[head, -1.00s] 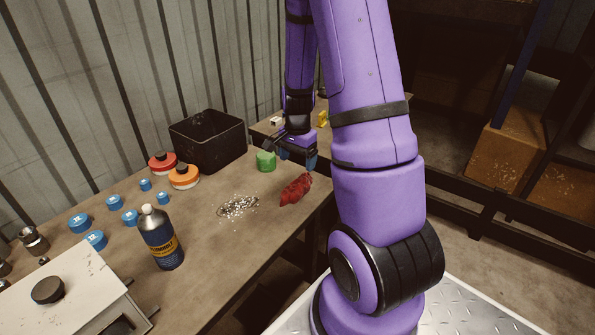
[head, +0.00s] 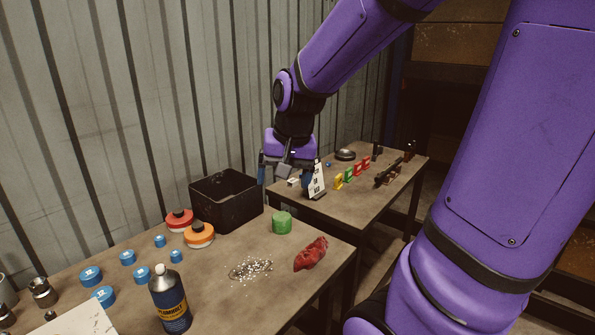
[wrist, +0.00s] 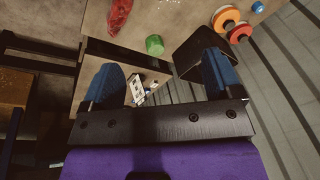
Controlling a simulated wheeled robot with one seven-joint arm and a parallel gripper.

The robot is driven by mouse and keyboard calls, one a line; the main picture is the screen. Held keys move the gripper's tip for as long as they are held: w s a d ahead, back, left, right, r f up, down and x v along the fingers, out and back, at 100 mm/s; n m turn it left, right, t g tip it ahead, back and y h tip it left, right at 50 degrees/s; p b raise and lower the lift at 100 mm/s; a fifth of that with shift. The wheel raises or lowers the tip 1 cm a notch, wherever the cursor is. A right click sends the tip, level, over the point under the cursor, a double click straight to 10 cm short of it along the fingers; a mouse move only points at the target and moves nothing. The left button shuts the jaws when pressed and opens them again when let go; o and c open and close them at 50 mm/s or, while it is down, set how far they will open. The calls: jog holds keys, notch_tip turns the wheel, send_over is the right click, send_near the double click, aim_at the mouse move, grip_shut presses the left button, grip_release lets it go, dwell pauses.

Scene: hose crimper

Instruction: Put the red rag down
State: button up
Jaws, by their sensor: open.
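The red rag (head: 311,253) lies crumpled on the near workbench (head: 222,290), close to its right edge. It also shows at the top of the wrist view (wrist: 119,15), apart from my fingers. My gripper (head: 287,176) is open, with nothing seen between its blue-tipped fingers. In the head view it is up and behind the rag, by the gap between the two benches. In the wrist view the two fingers of my gripper (wrist: 160,78) stand wide apart.
A green cylinder (head: 282,223) and a patch of metal shavings (head: 251,269) lie near the rag. A black bin (head: 227,200) stands at the back. A dark bottle (head: 170,300) stands in front. A second table (head: 340,208) holds a white sign (head: 317,180) and coloured blocks.

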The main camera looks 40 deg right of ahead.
jog(key=s+a+r+n+t, duration=0.1)
jog(key=s+a+r+n, duration=0.2)
jog(key=s, duration=0.3)
jog(key=s+a+r+n+t, duration=0.1)
jog(key=s+a+r+n, duration=0.3)
jog(key=s, duration=0.2)
jog(key=shift+s+a+r, duration=0.2)
jog(key=shift+a+r, duration=0.1)
jog(key=shift+a, duration=0.05)
jog(key=shift+o, duration=0.2)
jog(key=shift+w, duration=0.1)
dwell(0.5)
